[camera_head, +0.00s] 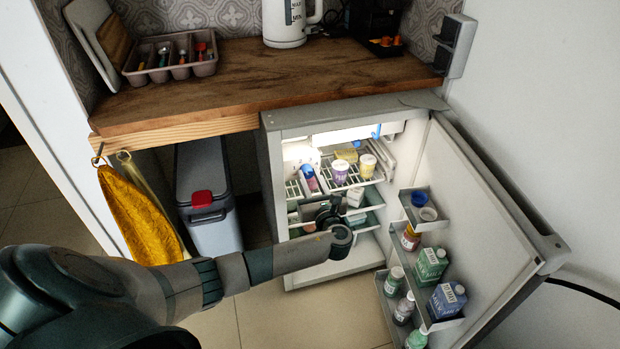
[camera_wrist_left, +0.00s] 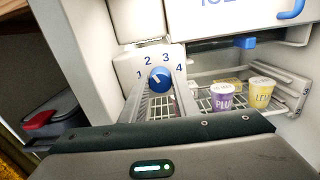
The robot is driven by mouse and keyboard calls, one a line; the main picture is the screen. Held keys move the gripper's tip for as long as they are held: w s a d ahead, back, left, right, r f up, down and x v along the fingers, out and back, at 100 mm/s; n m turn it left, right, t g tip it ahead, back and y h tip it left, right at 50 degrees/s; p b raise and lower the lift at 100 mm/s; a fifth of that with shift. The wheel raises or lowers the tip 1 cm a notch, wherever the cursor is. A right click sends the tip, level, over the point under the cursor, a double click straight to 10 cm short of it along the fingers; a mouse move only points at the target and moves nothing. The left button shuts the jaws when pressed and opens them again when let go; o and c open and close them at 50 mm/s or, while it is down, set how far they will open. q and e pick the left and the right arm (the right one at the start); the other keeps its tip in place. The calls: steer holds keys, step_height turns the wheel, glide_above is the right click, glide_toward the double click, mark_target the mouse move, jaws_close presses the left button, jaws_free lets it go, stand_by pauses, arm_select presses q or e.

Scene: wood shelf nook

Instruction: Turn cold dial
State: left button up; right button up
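The cold dial (camera_wrist_left: 160,79) is a round blue knob on a white housing in the fridge, with the numbers 1 to 4 arched above it in the left wrist view. A small pale mark shows on the knob, but I cannot tell exactly which number it points to. My left gripper (camera_head: 318,208) reaches into the open fridge in the head view. In the left wrist view its two grey fingers (camera_wrist_left: 160,98) are apart, with wire shelf showing between them, and the dial lies beyond their tips. Contact with the dial is not visible. My right gripper is out of view.
A purple-labelled pot (camera_wrist_left: 222,97) and a yellow-labelled pot (camera_wrist_left: 260,93) stand on the wire shelf right of the dial. The open fridge door (camera_head: 490,215) holds several bottles and cartons. A grey bin (camera_head: 208,195) stands left of the fridge, under the wooden counter (camera_head: 240,80).

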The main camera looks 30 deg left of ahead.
arm_select(q)
steer(key=shift+n, duration=0.5)
steer(key=shift+c, duration=0.2)
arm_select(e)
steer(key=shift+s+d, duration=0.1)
arm_select(q)
steer(key=shift+f+n, duration=0.1)
steer(key=shift+n, duration=2)
steer(key=shift+s+f+n, duration=0.1)
steer(key=shift+n, duration=0.7)
steer(key=shift+n+b, duration=0.65)
steer(key=shift+n, duration=1.05)
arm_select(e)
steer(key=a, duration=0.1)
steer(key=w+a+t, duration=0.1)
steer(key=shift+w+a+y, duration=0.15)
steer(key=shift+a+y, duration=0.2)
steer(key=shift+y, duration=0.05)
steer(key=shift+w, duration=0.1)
